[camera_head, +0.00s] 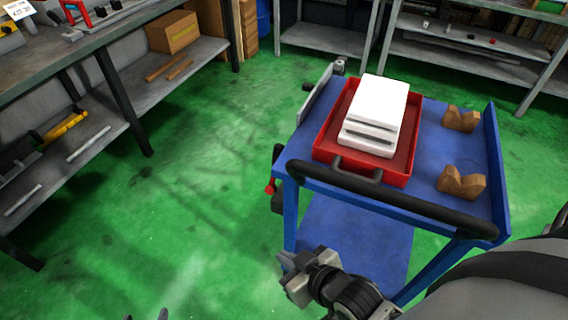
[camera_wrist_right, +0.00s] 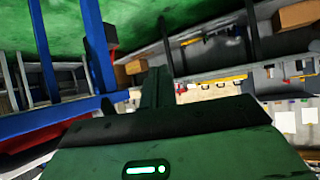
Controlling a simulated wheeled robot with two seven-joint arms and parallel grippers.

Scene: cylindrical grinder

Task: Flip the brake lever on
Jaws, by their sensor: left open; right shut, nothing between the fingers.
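The brake lever (camera_head: 270,188) has a red knob and sits on a dark mount at the left side of the blue cart (camera_head: 440,135), below the tabletop. A dark part with a red edge (camera_wrist_right: 112,35) beside a blue post in the right wrist view may be this lever; I cannot tell its setting. My right gripper (camera_head: 287,262) is shut and empty, below and slightly right of the lever, near the cart's near left leg and apart from the knob. Its closed fingers show in the right wrist view (camera_wrist_right: 156,88). Only the open fingertips of my left gripper (camera_head: 146,316) show, at the bottom edge.
The cart has a black push handle (camera_head: 390,200) and carries a red tray (camera_head: 325,150) with a white block (camera_head: 378,105), plus two wooden V-blocks (camera_head: 461,119). A workbench (camera_head: 60,60) stands at left. The green floor (camera_head: 190,190) between bench and cart is clear.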

